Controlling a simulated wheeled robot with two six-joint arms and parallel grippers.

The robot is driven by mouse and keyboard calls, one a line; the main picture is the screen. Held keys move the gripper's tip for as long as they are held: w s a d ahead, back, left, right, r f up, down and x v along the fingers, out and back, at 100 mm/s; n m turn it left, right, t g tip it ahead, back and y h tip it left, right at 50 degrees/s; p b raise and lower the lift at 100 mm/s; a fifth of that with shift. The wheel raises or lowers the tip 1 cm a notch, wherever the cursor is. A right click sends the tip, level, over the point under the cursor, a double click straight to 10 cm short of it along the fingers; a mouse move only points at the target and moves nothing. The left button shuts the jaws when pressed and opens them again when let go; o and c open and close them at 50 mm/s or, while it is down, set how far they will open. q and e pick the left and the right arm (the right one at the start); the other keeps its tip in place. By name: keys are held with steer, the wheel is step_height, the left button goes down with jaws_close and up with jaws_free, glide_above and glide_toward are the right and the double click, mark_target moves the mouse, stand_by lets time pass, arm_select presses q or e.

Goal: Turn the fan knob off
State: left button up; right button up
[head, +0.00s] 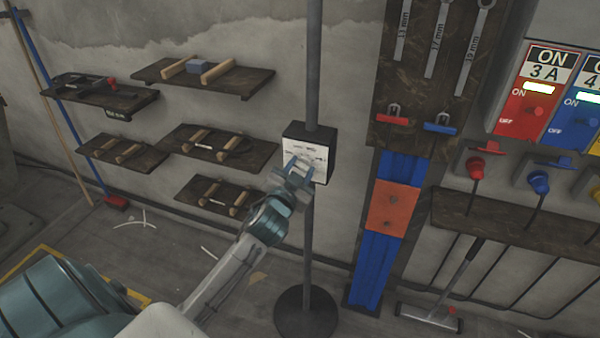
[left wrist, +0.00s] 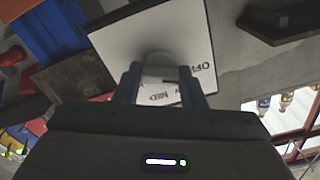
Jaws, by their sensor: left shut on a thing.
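The fan control box (head: 310,150) is a dark box with a white labelled face, fixed on a grey pole in the middle of the head view. In the left wrist view its white plate (left wrist: 115,50) shows the letters "OFF" at the right and "MED" lower down. My left gripper (head: 297,170) is at the box's face. In the left wrist view its two fingers (left wrist: 168,85) are shut on the round grey fan knob (left wrist: 160,62). The knob's pointer direction cannot be told. My right gripper is not in view.
Wall shelves (head: 205,72) with wooden-handled tools are to the left of the pole. A blue rack with an orange panel (head: 392,207), red and blue switch panels (head: 525,105) and a squeegee (head: 428,314) are to the right. The pole stands on a round base (head: 305,318).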

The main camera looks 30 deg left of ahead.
arm_select(q)
steer(key=shift+n, duration=0.4)
steer(key=o, duration=1)
steer(key=shift+s+d+f, duration=0.1)
steer(key=shift+s, duration=0.2)
steer(key=b+v, duration=0.3)
steer(key=v, duration=0.7)
steer(key=shift+s, duration=0.1)
